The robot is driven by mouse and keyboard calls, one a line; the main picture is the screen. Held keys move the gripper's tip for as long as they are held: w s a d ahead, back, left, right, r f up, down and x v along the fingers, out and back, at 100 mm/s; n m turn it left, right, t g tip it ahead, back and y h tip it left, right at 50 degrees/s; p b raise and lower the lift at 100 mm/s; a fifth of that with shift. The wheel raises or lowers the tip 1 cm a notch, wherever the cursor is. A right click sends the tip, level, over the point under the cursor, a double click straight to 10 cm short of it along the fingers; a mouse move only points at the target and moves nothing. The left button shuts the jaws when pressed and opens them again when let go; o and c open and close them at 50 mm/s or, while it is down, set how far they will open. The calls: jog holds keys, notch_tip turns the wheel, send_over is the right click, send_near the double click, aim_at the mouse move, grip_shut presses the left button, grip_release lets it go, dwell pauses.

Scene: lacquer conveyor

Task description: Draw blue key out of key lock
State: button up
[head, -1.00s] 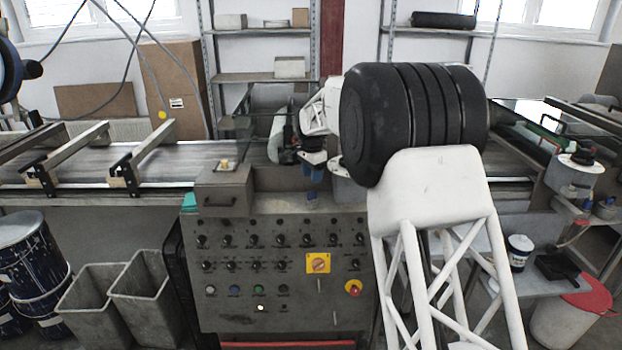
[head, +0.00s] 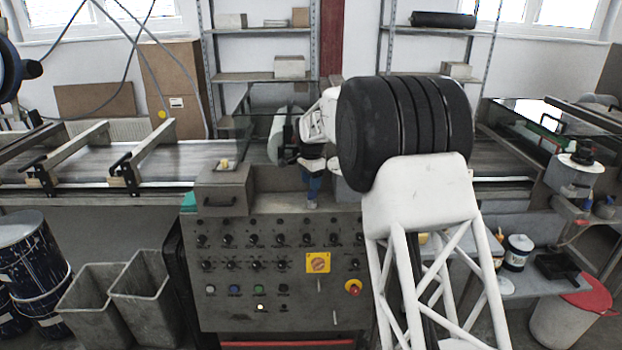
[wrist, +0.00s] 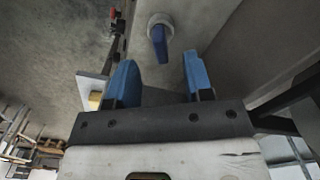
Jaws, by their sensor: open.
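In the wrist view the blue key (wrist: 160,46) sits in the round silver key lock (wrist: 159,22) on a grey surface. My gripper (wrist: 158,68) has two blue fingers spread well apart. The key lies roughly midway between them but beyond their tips, and neither finger touches it. In the head view my gripper (head: 313,187) points down above the front edge of the grey control cabinet (head: 240,280). There I cannot tell the key apart from the blue fingers.
A grey box (head: 222,190) with a yellowish knob (head: 224,165) stands left of my gripper. Knobs and an emergency button (head: 353,287) cover the cabinet's front. The conveyor (head: 100,165) runs behind. Grey bins (head: 145,300) stand on the floor at left.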

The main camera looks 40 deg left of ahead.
aim_at(311, 199)
jog(key=shift+f, duration=3.3)
jog(key=c, duration=0.4)
jog(key=o, duration=0.4)
jog(key=shift+r, duration=0.1)
jog(key=shift+r, duration=3.85)
